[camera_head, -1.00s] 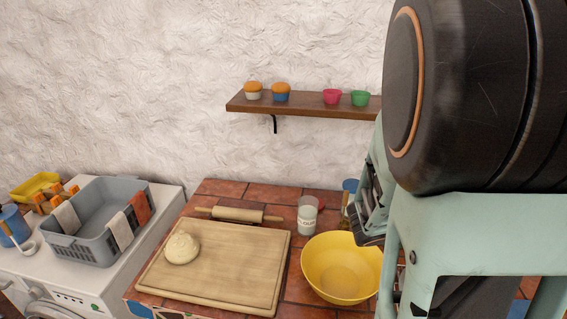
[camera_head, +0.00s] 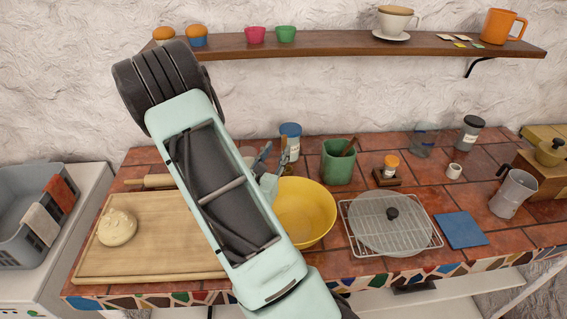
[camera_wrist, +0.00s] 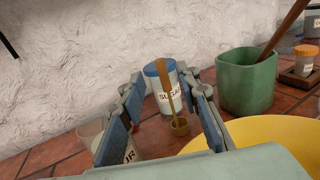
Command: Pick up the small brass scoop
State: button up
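The small brass scoop (camera_wrist: 180,127) stands upright in the wrist view, its long handle rising in front of the white sugar jar (camera_wrist: 163,100) with a blue lid. It shows between the fingers of my gripper (camera_wrist: 167,92), which is open with a gap on both sides of the scoop. I cannot tell how far the scoop lies beyond the fingertips. In the head view, the scoop's handle (camera_head: 284,153) shows beside the sugar jar (camera_head: 291,138), and my gripper (camera_head: 266,166) is just left of it; my arm hides part of this area.
A yellow bowl (camera_head: 305,212) sits close in front of the scoop. A green pot (camera_head: 339,162) stands to the right, and the flour jar (camera_wrist: 128,142) shows behind the left finger. A cutting board (camera_head: 150,240) with dough and a rolling pin (camera_head: 150,181) lie left.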

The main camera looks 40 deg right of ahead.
aim_at(284, 138)
jog(key=p+x, duration=0.2)
jog(key=x, duration=0.5)
jog(key=shift+w+d+r, duration=0.1)
jog(key=shift+d+r, duration=0.05)
jog(key=shift+d, duration=0.1)
jog(key=shift+c, duration=0.5)
grip_shut()
